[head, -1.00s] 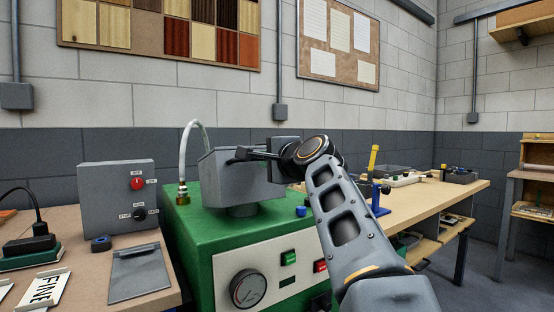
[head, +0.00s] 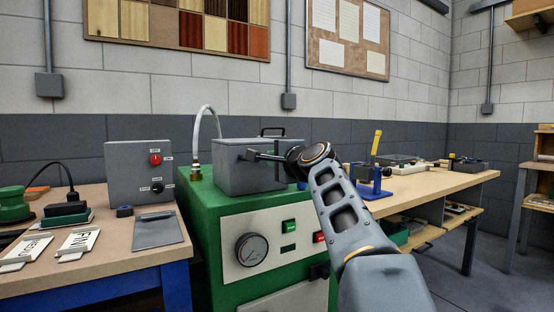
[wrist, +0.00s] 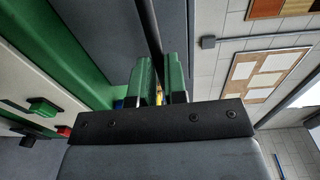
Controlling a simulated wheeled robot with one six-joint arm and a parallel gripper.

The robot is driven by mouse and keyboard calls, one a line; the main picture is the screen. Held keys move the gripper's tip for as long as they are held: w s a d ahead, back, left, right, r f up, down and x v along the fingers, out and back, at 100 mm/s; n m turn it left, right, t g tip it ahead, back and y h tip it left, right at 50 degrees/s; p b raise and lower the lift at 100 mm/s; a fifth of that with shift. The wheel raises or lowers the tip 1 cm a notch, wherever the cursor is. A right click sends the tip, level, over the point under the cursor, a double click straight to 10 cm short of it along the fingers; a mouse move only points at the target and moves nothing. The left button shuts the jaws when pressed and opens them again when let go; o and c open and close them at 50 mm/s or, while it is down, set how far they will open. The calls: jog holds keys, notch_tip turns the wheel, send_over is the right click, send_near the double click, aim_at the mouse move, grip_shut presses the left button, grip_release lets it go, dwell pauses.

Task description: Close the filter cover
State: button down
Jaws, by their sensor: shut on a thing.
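The grey filter housing (head: 235,178) stands on the green pump unit (head: 196,222). Its cover (head: 235,141) looks level on top, with a black handle (head: 272,131) at the back; a small gap cannot be ruled out. My gripper (head: 252,155) is at the front right of the housing, just below the top edge. In the wrist view my fingers (wrist: 162,82) are shut around a thin dark bar (wrist: 152,35) beside grey surfaces. I cannot tell whether this bar belongs to the cover.
A pale hose (head: 213,112) rises behind the housing at left. A grey switch box (head: 140,170) stands on the left bench. A gauge (head: 252,249) and buttons are on the pump front. A blue stand (head: 376,178) is on the right bench.

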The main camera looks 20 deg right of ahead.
jog(key=shift+w+f+g, duration=0.15)
jog(key=shift+f, duration=0.45)
jog(key=shift+w+f+g, duration=0.15)
jog(key=shift+f, duration=0.45)
jog(key=c, duration=1.3)
grip_release()
jog(key=shift+s+r, duration=0.1)
jog(key=shift+s, duration=0.1)
jog(key=shift+o, duration=0.6)
jog(key=shift+w, duration=0.15)
jog(key=shift+d, duration=0.1)
jog(key=s, duration=0.4)
jog(key=s+r, duration=0.1)
jog(key=s, duration=0.4)
jog(key=s+d+p, duration=0.1)
jog(key=s, duration=0.4)
jog(key=shift+r, duration=0.3)
jog(key=shift+a, duration=0.1)
